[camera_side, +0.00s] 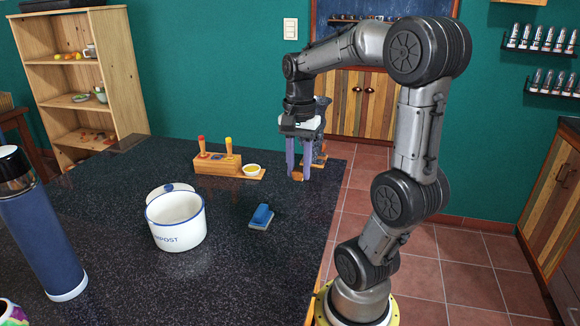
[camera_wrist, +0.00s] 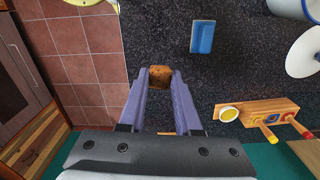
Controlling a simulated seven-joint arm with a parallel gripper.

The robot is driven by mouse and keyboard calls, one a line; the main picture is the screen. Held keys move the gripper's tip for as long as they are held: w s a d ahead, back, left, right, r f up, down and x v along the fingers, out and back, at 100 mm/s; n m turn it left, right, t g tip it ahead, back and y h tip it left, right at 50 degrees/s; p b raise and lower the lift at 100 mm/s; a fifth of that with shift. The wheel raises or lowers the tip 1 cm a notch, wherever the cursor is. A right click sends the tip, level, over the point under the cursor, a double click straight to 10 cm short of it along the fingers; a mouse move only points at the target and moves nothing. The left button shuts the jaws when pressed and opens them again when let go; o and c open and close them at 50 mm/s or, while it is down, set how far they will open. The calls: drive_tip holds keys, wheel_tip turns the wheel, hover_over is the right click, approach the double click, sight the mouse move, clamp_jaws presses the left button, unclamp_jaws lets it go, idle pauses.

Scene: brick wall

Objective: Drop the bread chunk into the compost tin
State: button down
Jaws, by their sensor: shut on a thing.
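The bread chunk (camera_wrist: 160,77) is a small brown piece between the two purple fingertips of my gripper (camera_wrist: 158,82) in the wrist view. In the side view my gripper (camera_side: 298,174) points down near the table's far right edge, shut on the bread chunk (camera_side: 297,176). I cannot tell whether the bread touches the table. The compost tin (camera_side: 176,222) is a white round pot with a blue rim and lettering, standing open to the left and nearer the camera. Its lid (camera_side: 168,190) is behind it. Part of the tin (camera_wrist: 290,8) shows in the wrist view's top right corner.
A blue sponge or brush (camera_side: 261,217) lies between the tin and my gripper. A wooden holder (camera_side: 217,165) with red and yellow handled tools and a small bowl (camera_side: 252,170) stands behind. A tall blue flask (camera_side: 42,225) stands at left. Dark table surface between is mostly clear.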

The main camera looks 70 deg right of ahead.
drive_tip(key=shift+s+a+r, duration=0.15)
drive_tip(key=shift+s+a, duration=0.1)
drive_tip(key=shift+s, duration=0.05)
drive_tip(key=shift+w+d+r+m, duration=0.15)
drive_tip(key=shift+r+m, duration=0.15)
drive_tip(key=shift+m, duration=0.3)
drive_tip(key=w+a+r+m, duration=0.1)
drive_tip(key=w+a+r, duration=0.1)
drive_tip(key=w, duration=0.8)
drive_tip(key=w+a+r, duration=0.2)
drive_tip(key=w, duration=0.9)
drive_tip(key=w+a+f+n, duration=0.2)
drive_tip(key=w+a+f, duration=0.25)
drive_tip(key=a, duration=0.25)
drive_tip(key=shift+w+f, duration=0.2)
drive_tip(key=shift+f, duration=2.2)
